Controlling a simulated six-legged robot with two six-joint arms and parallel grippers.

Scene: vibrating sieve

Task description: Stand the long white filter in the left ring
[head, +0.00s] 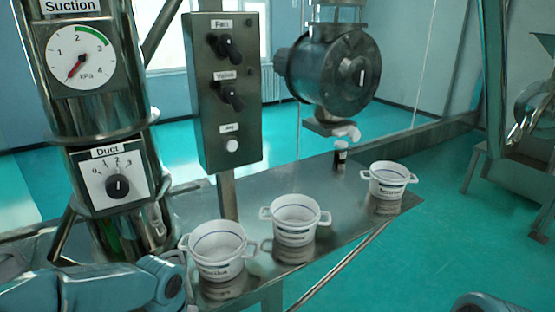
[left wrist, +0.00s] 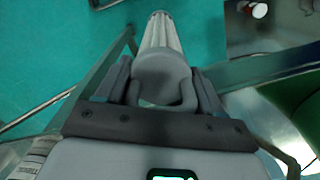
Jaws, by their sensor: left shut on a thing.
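In the left wrist view a long white filter (left wrist: 161,35) with a ribbed body points away from me. Its near end is a grey cap with a looped handle. My left gripper (left wrist: 162,85) is shut on this grey end, one finger on each side. In the head view only my left arm shows at the lower left; its gripper and the filter are out of sight. I cannot make out the left ring in either view. My right gripper is not in view.
Three white two-handled pots (head: 218,251), (head: 295,219), (head: 389,181) stand along the metal bench (head: 345,205). A control box (head: 222,92) and a suction column with a gauge (head: 82,57) rise behind. A metal drum (head: 334,63) hangs over the bench. Bare floor (head: 435,245) lies to the right.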

